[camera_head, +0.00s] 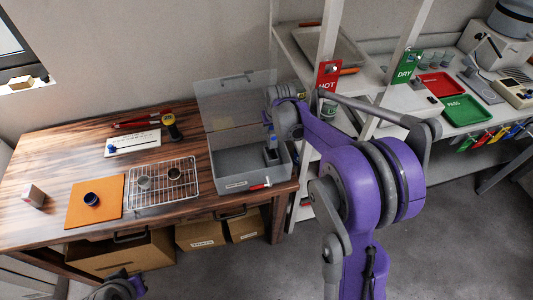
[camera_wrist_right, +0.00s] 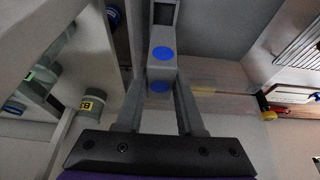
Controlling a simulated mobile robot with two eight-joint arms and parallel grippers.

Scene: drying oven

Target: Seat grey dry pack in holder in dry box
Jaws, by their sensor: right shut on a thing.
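The clear dry box (camera_head: 225,172) stands at the right end of the wooden table with its lid raised. A small dark holder (camera_head: 271,156) shows inside it, toward the right wall. My right gripper (camera_head: 270,127) reaches down into the box from above. In the right wrist view my right gripper (camera_wrist_right: 161,103) is shut on the grey dry pack (camera_wrist_right: 161,70), which has blue round spots. A dark recess (camera_wrist_right: 165,12) shows beyond the pack. In the head view the pack is at the holder, mostly hidden; I cannot tell whether it is seated. Part of my left arm shows at the bottom left.
A white shelf post (camera_head: 325,60) stands close to my right arm.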

